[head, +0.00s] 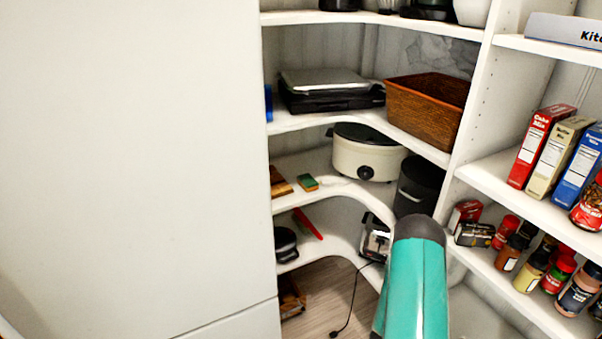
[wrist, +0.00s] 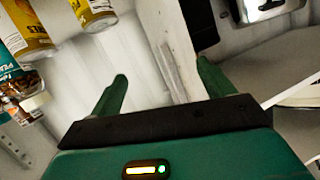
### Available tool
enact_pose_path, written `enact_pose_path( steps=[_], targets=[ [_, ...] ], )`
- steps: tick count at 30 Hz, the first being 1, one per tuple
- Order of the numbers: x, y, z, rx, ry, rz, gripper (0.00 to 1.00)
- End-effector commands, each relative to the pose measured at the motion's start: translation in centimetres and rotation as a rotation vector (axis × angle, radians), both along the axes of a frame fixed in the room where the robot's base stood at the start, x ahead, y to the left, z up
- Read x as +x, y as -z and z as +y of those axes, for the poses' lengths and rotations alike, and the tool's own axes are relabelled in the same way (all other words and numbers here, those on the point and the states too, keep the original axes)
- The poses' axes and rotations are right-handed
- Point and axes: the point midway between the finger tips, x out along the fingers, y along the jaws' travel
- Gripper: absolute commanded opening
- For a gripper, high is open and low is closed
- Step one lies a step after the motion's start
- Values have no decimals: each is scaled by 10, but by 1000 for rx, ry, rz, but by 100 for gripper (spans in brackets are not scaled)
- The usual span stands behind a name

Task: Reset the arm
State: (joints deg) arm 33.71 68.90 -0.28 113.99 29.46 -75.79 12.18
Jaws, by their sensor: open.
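My gripper (wrist: 160,88) shows in the wrist view with its two green fingers spread apart and nothing between them. A white upright shelf panel (wrist: 170,40) stands beyond the gap between the fingers. In the head view, my teal arm rises from the bottom edge in front of the lower corner shelves; my gripper cannot be made out there.
Corner shelves hold a wicker basket (head: 428,108), a white slow cooker (head: 365,155), a black bin (head: 418,185) and a small appliance (head: 375,240). Right shelves carry boxes (head: 540,147) and several spice jars (head: 530,272). A plain white surface (head: 130,150) fills the left.

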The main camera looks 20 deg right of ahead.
Motion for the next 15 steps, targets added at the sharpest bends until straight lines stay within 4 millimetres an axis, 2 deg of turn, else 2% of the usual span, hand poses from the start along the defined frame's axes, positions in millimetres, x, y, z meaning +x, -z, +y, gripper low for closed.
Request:
enact_pose_path(
  steps=[1, 6, 12, 15],
  targets=[
    [21, -22, 5, 25, -36, -8, 81],
    [72, -79, 30, 123, -151, 2, 81],
    [115, -149, 77, 219, -303, 39, 81],
    [128, -184, 105, 260, -382, 67, 81]
  ],
)
